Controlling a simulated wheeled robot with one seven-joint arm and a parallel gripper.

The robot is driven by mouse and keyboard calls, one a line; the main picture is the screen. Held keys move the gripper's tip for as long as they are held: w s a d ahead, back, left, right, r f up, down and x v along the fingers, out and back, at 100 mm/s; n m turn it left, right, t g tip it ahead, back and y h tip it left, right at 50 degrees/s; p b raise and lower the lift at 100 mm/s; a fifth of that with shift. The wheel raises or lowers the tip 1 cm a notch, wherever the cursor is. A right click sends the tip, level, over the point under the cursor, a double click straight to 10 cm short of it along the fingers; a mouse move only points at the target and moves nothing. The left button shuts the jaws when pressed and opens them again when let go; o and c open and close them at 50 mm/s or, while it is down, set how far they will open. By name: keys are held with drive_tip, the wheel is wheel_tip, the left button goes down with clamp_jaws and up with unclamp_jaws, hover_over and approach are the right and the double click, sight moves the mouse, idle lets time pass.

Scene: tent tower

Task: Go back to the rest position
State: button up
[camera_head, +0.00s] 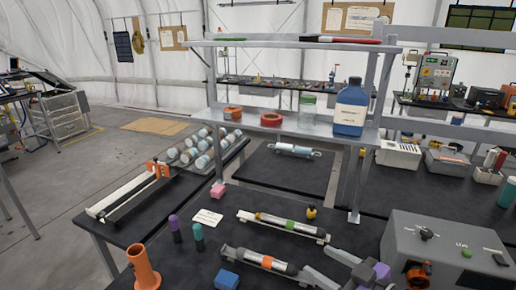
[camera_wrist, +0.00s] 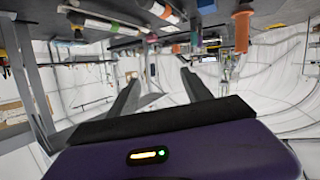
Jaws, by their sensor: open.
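My gripper (camera_head: 313,259) is at the lower right of the head view, over the front of the dark bench. Its two grey fingers point left and stand apart, with nothing between them. Its purple body is partly cut off by the lower edge. The wrist view is upside down and shows the gripper (camera_wrist: 160,78) with both fingers spread and empty. A tube with an orange band (camera_head: 267,262) on a rail lies just left of the fingers. A tube with a green band (camera_head: 290,225) lies behind them.
A grey control box (camera_head: 445,240) stands right of my gripper. A shelf (camera_head: 290,128) holding a blue bottle (camera_head: 350,108) rises behind. A blue block (camera_head: 227,280), an orange holder (camera_head: 143,268) and two capped vials stand to the left. The floor (camera_head: 60,215) at far left is partly clear.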

drive_tip(key=s+d+f+m+t+h+b, duration=0.2)
drive_tip(key=s+d+f+m+h, duration=0.25)
drive_tip(key=s, duration=0.25)
drive_tip(key=s+d+f+m+t+h+b, duration=0.2)
drive_tip(key=s+d+f+m+t+h, duration=0.15)
drive_tip(key=s+m+h, duration=0.2)
drive_tip(key=s+a+f+g+b, duration=0.1)
drive_tip(key=s+f+b, duration=0.1)
drive_tip(key=s, duration=1.1)
drive_tip(key=s+a+f+n+g+y+b, duration=0.1)
drive_tip(key=s+a+f+b, duration=0.1)
drive_tip(key=s, duration=1.2)
drive_tip(key=shift+s+f+b, duration=0.25)
drive_tip(key=shift+f+b, duration=0.05)
drive_tip(key=shift+b, duration=0.6)
drive_tip(key=shift+a+g, duration=0.1)
drive_tip(key=shift+g, duration=0.15)
